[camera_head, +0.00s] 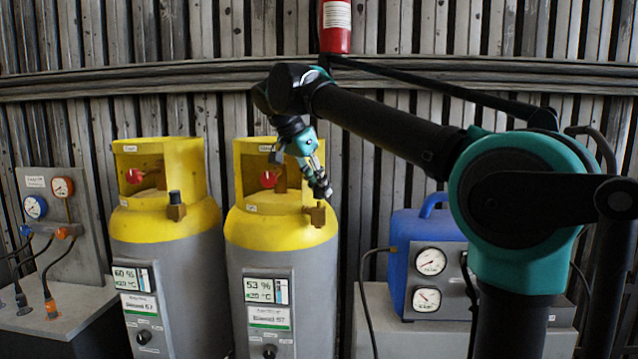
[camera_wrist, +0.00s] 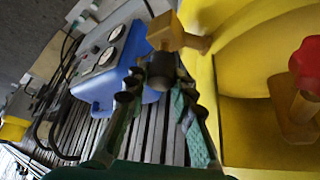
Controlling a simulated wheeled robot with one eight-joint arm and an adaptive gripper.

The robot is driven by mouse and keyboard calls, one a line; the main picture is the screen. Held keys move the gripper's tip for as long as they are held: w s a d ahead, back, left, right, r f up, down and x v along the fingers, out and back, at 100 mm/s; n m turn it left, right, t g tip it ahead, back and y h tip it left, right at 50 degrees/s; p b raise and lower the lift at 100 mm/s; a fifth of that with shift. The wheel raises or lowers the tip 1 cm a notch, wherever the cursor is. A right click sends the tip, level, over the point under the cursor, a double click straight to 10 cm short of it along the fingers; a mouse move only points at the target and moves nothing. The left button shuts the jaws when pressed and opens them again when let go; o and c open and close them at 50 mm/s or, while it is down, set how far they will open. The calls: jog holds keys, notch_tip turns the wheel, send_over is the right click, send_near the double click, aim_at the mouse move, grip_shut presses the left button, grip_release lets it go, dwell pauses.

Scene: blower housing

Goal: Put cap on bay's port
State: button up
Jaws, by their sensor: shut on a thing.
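My gripper (camera_head: 319,187) points down just above the brass port (camera_head: 318,214) on the shoulder of the right-hand grey and yellow cylinder (camera_head: 283,232). In the wrist view, its two fingers (camera_wrist: 162,82) are shut around a small dark cap (camera_wrist: 161,68). The brass port (camera_wrist: 173,34) shows right beyond the cap's end, and the two look nearly in line. I cannot tell whether the cap touches the port. In the head view the cap is too small to make out between the fingers. The left-hand cylinder (camera_head: 168,240) has a dark cap (camera_head: 175,196) on its brass port.
The right cylinder's yellow collar and red valve knob (camera_head: 268,179) stand close left of my gripper. A blue unit with gauges (camera_head: 430,262) is on the right. A gauge panel with hoses (camera_head: 50,205) is far left. A fire extinguisher (camera_head: 336,26) hangs on the wall.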

jog(key=shift+f, duration=1.25)
jog(key=o, duration=1)
jog(key=v, duration=1.2)
jog(key=shift+s, duration=0.1)
